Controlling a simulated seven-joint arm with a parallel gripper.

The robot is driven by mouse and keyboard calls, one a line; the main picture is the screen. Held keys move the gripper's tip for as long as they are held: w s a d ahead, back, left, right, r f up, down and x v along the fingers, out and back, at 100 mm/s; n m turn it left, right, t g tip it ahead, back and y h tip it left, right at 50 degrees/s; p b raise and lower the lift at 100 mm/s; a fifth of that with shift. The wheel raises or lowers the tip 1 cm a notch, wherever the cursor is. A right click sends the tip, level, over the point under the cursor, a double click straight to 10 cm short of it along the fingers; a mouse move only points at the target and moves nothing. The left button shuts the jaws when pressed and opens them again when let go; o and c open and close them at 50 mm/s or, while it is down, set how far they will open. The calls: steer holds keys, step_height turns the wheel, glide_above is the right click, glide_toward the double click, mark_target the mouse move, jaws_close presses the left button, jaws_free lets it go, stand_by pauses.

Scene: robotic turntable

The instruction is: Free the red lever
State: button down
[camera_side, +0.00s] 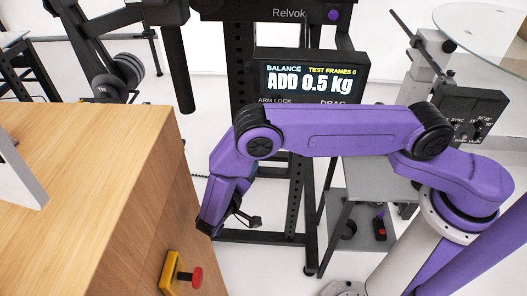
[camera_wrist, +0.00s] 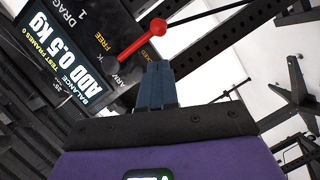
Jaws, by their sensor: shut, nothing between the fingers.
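The red lever (camera_wrist: 140,40), a thin red rod with a round ball end, shows in the wrist view at the top centre. It slants across a dark panel, and its rod partly covers the lettering between "ARM" and "FREE". My gripper (camera_wrist: 157,66) has its blue fingers shut together and empty. In the picture the fingertips lie just below the ball, apart from it; depth is unclear. In the side view the lever is not visible. A display (camera_side: 312,79) reads "BALANCE, ADD 0.5 kg"; it also shows in the wrist view (camera_wrist: 68,50).
A wooden desk (camera_side: 95,190) stands at the left, with a red button on a yellow mount (camera_side: 180,270) on its side. A black rack (camera_side: 243,60) stands behind. A glass disc (camera_side: 490,35) is at the upper right. White floor shows between.

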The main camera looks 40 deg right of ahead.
steer(key=shift+f, duration=0.35)
steer(key=x, duration=1)
steer(key=shift+r, duration=0.15)
stand_by(0.4)
